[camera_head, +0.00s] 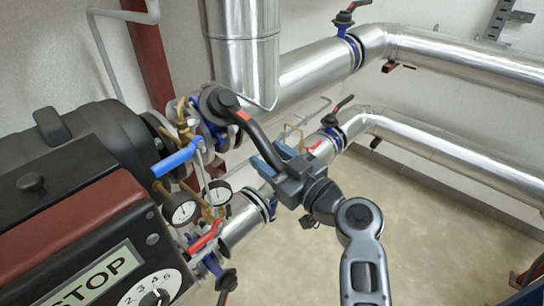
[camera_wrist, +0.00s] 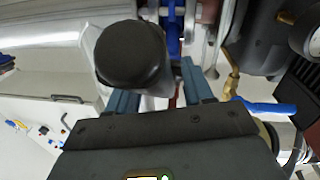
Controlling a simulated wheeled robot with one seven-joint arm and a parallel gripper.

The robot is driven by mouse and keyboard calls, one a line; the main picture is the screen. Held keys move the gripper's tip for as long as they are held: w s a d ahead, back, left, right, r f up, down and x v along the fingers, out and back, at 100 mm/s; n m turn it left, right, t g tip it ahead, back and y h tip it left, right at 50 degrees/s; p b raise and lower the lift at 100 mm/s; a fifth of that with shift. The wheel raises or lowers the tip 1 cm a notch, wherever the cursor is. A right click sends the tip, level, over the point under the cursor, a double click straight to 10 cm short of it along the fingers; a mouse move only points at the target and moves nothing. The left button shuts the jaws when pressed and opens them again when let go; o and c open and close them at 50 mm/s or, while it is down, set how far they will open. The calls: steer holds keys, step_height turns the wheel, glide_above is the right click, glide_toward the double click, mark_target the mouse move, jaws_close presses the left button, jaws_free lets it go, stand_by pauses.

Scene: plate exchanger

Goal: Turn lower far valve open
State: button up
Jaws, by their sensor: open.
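The lower far valve (camera_head: 332,131) is a blue body on the lower silver pipe. Its black lever (camera_head: 344,104) with a red mark points up and to the right in the head view. My gripper (camera_head: 268,154) is in front of the pipes, left of and nearer than this valve, apart from its lever. In the wrist view my gripper's fingers (camera_wrist: 160,82) are spread. A dark round knob (camera_wrist: 130,52) shows in front of them. I cannot make out the lower far valve in the wrist view.
A near valve's long black lever (camera_head: 243,122) reaches close to my gripper; contact is unclear. The upper far valve (camera_head: 350,45) sits on the upper pipe. Gauges (camera_head: 184,211) and a blue lever (camera_head: 177,158) crowd the left. The floor (camera_head: 420,225) at right is largely clear.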

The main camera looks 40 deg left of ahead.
jaws_close()
stand_by(0.3)
